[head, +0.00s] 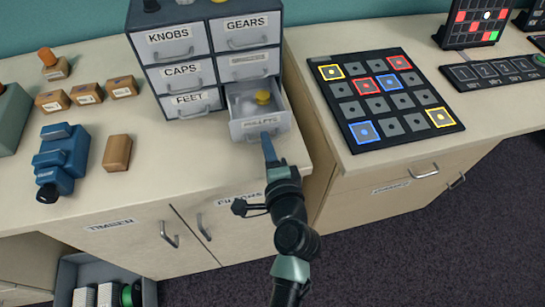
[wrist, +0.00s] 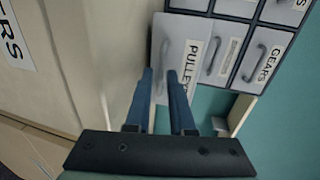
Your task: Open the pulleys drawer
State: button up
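The pulleys drawer (head: 245,128) is the bottom right drawer of the grey cabinet. It stands pulled out, with a yellow knob-like piece (head: 263,97) and pale pieces inside. In the wrist view its front and label (wrist: 190,65) show just beyond my fingers. My gripper (head: 267,140) is at the drawer front, by the lower edge of the label. In the wrist view the two blue fingers (wrist: 159,75) are parallel with a clear gap between them, and they look open.
The gears drawer (head: 244,31), knobs drawer (head: 171,43), caps drawer (head: 181,74) and feet drawer (head: 191,104) are closed. A wooden block (head: 117,153) and a blue clamp-like device (head: 62,158) lie left. A black board (head: 384,98) with coloured tiles lies right. Counter in front is clear.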

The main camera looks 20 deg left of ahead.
jog(key=b+v, duration=0.1)
jog(key=v, duration=1.1)
jog(key=shift+s+d+r, duration=0.15)
jog(key=shift+s+r, duration=0.05)
jog(key=w+d+r+n+t+h+p, duration=0.1)
jog(key=w+r+n+t, duration=0.15)
jog(key=r, duration=0.75)
jog(key=w+d+r+n+t+h+p, duration=0.1)
jog(key=w+r+n+t+p, duration=0.2)
jog(key=r, duration=0.8)
jog(key=w+d+r+n+t+h, duration=0.1)
jog(key=w+r+n, duration=0.25)
jog(key=r, duration=0.65)
jog(key=s+d+r+t+h+p, duration=0.1)
jog(key=s+r+t+h, duration=0.1)
jog(key=r, duration=0.7)
jog(key=s+d+r+n+t+h+p, duration=0.1)
jog(key=s+d+r+t+h, duration=0.1)
jog(key=r, duration=0.7)
jog(key=s+d+r+n+t+h+p, duration=0.1)
jog(key=s+r+t, duration=0.3)
jog(key=r, duration=0.5)
jog(key=shift+s+d+r+h, duration=0.4)
jog(key=shift+s+d, duration=0.1)
jog(key=shift+d, duration=0.1)
